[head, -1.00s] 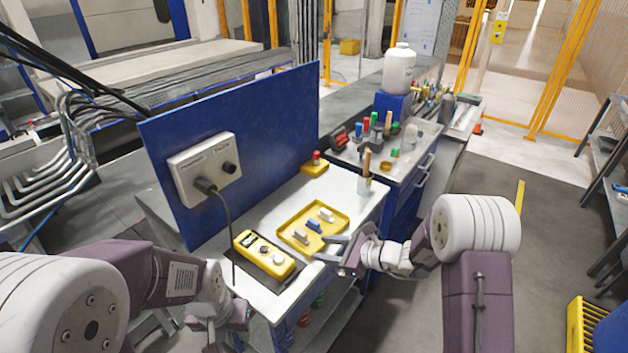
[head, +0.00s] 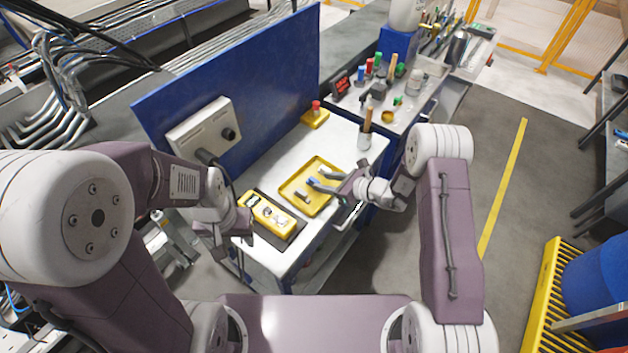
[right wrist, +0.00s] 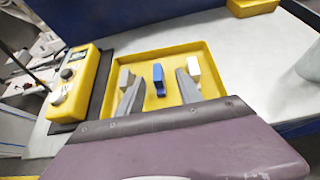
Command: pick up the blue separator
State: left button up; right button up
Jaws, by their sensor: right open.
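The blue separator (right wrist: 159,79) stands in the yellow tray (right wrist: 204,52) between two light grey blocks, a left one (right wrist: 125,77) and a right one (right wrist: 193,68). In the head view the blue separator (head: 313,182) is partly covered by my right gripper. My right gripper (right wrist: 155,92) is open, with one finger on each side of the blue separator and a gap to it. It also shows over the tray in the head view (head: 318,181). My left gripper (head: 222,250) hangs at the left front of the table; its jaws are not clear.
A yellow instrument box (head: 268,215) lies on a dark mat left of the tray. A blue panel (head: 245,85) with a grey socket box (head: 205,130) stands behind. A pot with a brush (head: 365,135) and a yellow-red button box (head: 315,115) stand further back.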

aim_at(315, 181)
jog(key=shift+s+a, duration=0.1)
jog(key=shift+w+a+f+p, duration=0.25)
jog(key=shift+a+p, duration=0.15)
jog(key=shift+a, duration=0.1)
jog(key=shift+w+a+f+p, duration=0.1)
jog(key=shift+w+a+p, duration=0.1)
jog(key=shift+a+p, duration=0.25)
jog(key=x, duration=0.2)
jog(key=shift+w+a+f, duration=0.1)
jog(key=shift+w+f, duration=0.15)
jog(key=shift+w+a+f, duration=0.1)
jog(key=shift+w, duration=0.05)
jog(key=shift+c, duration=0.5)
pick_arm(q)
jog(key=shift+s+r, duration=0.25)
jog(key=shift+r, duration=0.6)
pick_arm(e)
grip_shut()
